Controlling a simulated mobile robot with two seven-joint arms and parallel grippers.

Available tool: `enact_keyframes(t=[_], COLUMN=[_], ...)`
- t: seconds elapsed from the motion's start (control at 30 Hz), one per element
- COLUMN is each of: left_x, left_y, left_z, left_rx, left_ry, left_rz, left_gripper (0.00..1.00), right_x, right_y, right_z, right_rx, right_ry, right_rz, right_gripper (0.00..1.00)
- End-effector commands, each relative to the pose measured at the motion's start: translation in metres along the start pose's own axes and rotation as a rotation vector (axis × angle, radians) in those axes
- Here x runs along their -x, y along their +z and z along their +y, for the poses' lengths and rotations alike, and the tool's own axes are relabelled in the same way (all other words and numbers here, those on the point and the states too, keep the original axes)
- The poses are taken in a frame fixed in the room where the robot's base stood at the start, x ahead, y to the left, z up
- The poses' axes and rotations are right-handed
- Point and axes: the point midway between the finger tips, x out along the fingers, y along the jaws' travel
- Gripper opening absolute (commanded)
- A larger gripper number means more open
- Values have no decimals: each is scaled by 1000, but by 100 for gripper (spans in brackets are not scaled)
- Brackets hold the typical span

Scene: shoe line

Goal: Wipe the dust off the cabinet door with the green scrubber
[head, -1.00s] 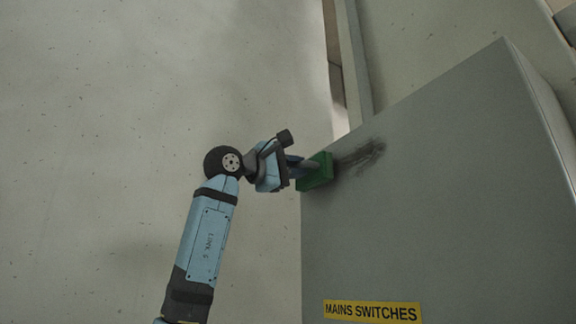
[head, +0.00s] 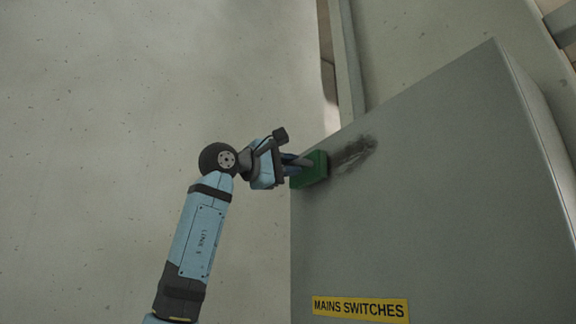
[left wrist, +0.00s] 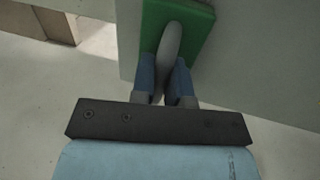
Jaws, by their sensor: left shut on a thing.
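The green scrubber (head: 313,169) is at the left edge of the grey cabinet door (head: 420,220), its pad side towards the door. I cannot tell whether it touches. My left gripper (head: 296,164) is shut on the scrubber's grey handle. The left wrist view shows the gripper (left wrist: 166,85) with its blue fingers on both sides of the handle (left wrist: 170,45), and the green pad (left wrist: 190,30) beyond. A dark dust smear (head: 354,155) is on the door just right of the scrubber. My right gripper is not in view.
A yellow "MAINS SWITCHES" label (head: 360,308) is low on the door. The door right of the smear is clear.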

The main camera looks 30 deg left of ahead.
Motion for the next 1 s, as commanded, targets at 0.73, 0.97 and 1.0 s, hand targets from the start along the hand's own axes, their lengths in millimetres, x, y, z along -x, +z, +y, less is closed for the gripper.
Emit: enact_keyframes(t=[0.73, 0.97, 1.0], left_x=[-11, -9, -9], left_y=[5, 26, 28], left_z=[-2, -2, -2], left_rx=[-2, -1, -2], left_ry=[0, 0, 1], left_rz=[0, 0, 0], left_gripper=[0, 0, 0], right_x=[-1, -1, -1], right_y=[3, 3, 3], right_z=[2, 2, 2], right_rx=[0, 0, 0], right_ry=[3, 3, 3], right_rz=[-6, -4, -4], right_gripper=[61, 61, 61])
